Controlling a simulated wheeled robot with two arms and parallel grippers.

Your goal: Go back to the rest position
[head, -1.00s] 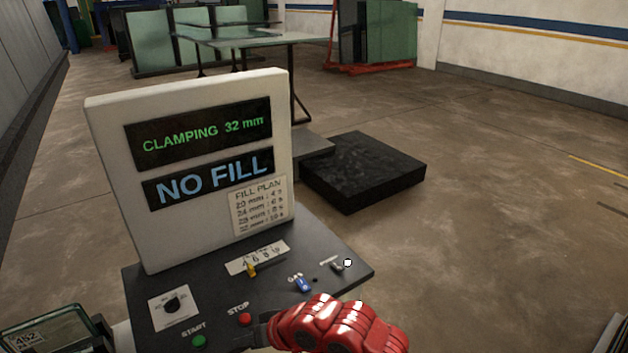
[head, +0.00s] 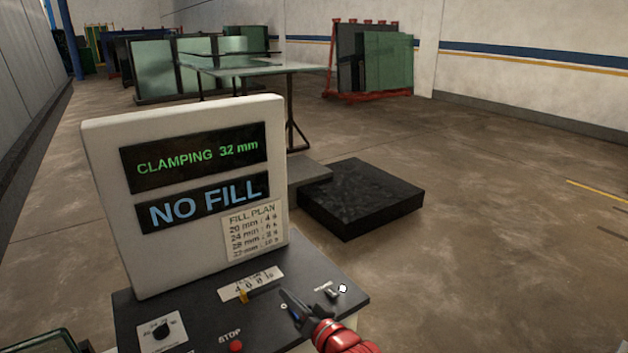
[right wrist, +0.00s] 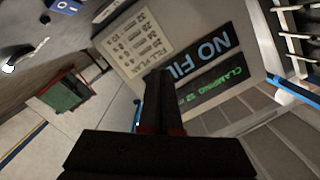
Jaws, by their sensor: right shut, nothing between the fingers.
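My right gripper (head: 286,297) is shut and empty, its dark fingers pointing up and left over the control panel (head: 205,310). The red part of my right arm comes in from the bottom edge. In the right wrist view the shut fingers (right wrist: 158,75) point toward the white display board, with nothing between them. Whether the fingertips touch the panel cannot be told. My left gripper is not in view.
The display board (head: 100,200) reads "CLAMPING 32 mm" and "NO FILL". The panel holds a black knob (head: 162,329), red STOP button (head: 235,347), yellow lever (head: 243,296) and small switch (head: 331,293). A black block (head: 362,195) lies behind; open floor is at right.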

